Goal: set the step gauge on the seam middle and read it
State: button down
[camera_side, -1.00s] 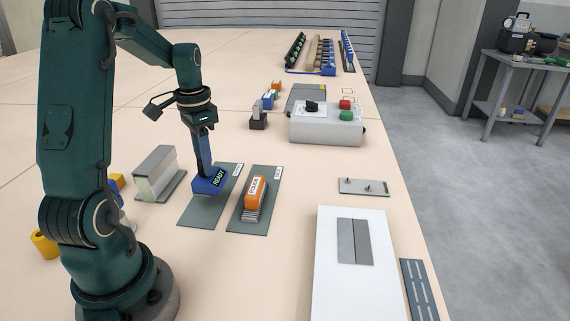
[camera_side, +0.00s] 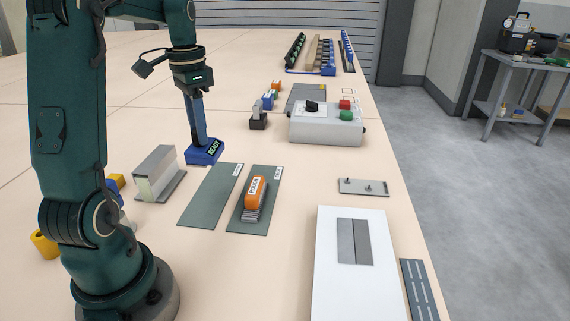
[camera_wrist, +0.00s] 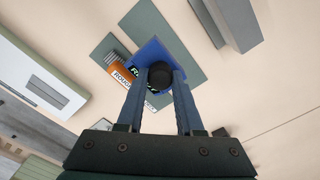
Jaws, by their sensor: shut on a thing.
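The step gauge (camera_side: 205,152) is a blue block with a lit display reading READY. My gripper (camera_side: 202,138) points down and is shut on it. In the wrist view my fingers (camera_wrist: 160,78) close on the round black knob on top of the gauge (camera_wrist: 148,52). The gauge appears lifted above the table, past the far end of a bare green mat (camera_side: 212,195). The seam (camera_side: 354,241) is the thin line between two grey plates on a white panel (camera_side: 335,285) at the front right, well away from my gripper.
An orange block tool (camera_side: 255,193) lies on a second green mat (camera_side: 236,222). A grey metal profile (camera_side: 158,172) stands left of the mats. A control box (camera_side: 325,125) with red and green buttons stands behind. A small plate with pins (camera_side: 363,187) lies behind the white panel.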

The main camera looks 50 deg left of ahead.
jog(key=shift+r, duration=1.6)
jog(key=shift+w+d, duration=0.2)
jog(key=shift+d, duration=0.1)
jog(key=w+d+f, duration=0.1)
jog(key=w+d, duration=0.1)
jog(key=d, duration=1.5)
jog(key=w+d+f, duration=0.5)
jog(key=w+d, duration=0.7)
jog(key=d, duration=0.1)
jog(key=shift+w+f, duration=0.15)
